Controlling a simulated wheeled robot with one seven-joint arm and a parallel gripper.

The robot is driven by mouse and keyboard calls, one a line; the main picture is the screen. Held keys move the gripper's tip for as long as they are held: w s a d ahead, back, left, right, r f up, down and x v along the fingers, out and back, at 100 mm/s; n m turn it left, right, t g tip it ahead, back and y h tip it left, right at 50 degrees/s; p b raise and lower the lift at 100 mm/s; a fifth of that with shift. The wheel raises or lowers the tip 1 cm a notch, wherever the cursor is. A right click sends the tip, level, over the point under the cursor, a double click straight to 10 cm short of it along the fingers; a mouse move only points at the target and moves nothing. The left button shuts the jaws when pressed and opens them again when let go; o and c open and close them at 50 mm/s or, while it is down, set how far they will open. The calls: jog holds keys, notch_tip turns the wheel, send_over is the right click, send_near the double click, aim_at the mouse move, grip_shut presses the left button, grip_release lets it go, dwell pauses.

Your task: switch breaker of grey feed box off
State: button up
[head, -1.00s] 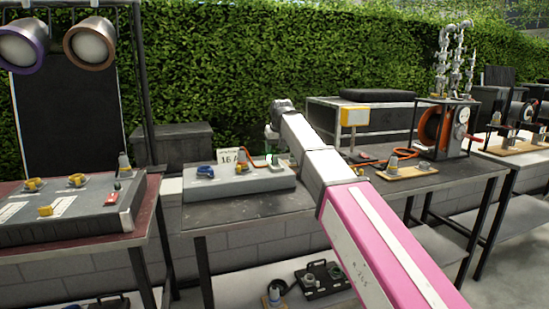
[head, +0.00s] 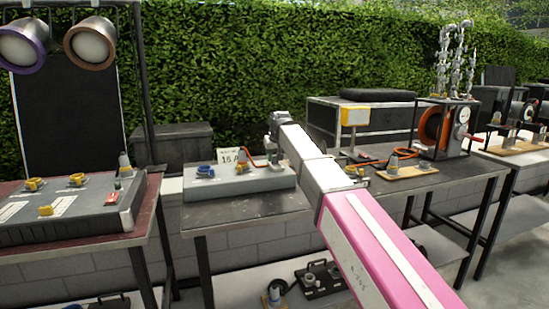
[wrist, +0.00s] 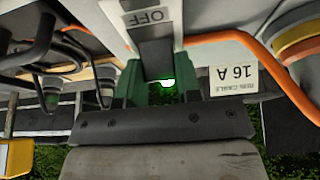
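The grey feed box (head: 262,178) lies on the middle table in the head view, with blue and yellow sockets on top. My gripper (head: 272,148) is at its back right end, small and partly hidden by my arm. In the wrist view, the green fingers of my gripper (wrist: 160,88) stand on either side of the dark breaker lever (wrist: 153,52). The lever fills the gap between them, with no clear space at its sides. A white "OFF" label (wrist: 147,17) shows just above the lever. The lever's tip is partly hidden between the fingers.
An orange cable (wrist: 245,45) runs close beside my gripper. A wooden board with plugs (head: 408,172) lies to the right. The front of the middle table (head: 250,212) is clear.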

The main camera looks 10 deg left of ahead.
aim_at(275, 159)
jog(key=shift+s+d, duration=0.1)
jog(key=shift+s+d+t+y, duration=0.15)
jog(key=shift+s+t+y, duration=0.2)
jog(key=shift+t, duration=0.25)
jog(key=shift+s+d+t+y, duration=0.2)
jog(key=shift+t+y, duration=0.25)
jog(key=shift+t, duration=0.15)
jog(key=shift+s+d+t+y, duration=0.1)
jog(key=shift+s+t+y, duration=0.15)
jog(key=shift+t, duration=0.3)
jog(key=shift+s+d+t+y, duration=0.15)
jog(key=shift+t+y, duration=0.2)
jog(key=shift+t, duration=0.2)
jog(key=shift+s+d+f+t+y, duration=0.1)
jog(key=shift+s+t+y, duration=0.1)
jog(key=shift+t+y, duration=0.5)
jog(key=shift+s+d+f+t+y, duration=0.15)
jog(key=shift+s+t+y, duration=0.15)
jog(key=shift+t, duration=0.75)
jog(key=shift+s+d+t+y, duration=0.15)
jog(key=shift+t+y, duration=0.35)
jog(key=shift+t, duration=0.35)
jog(key=o, duration=0.9)
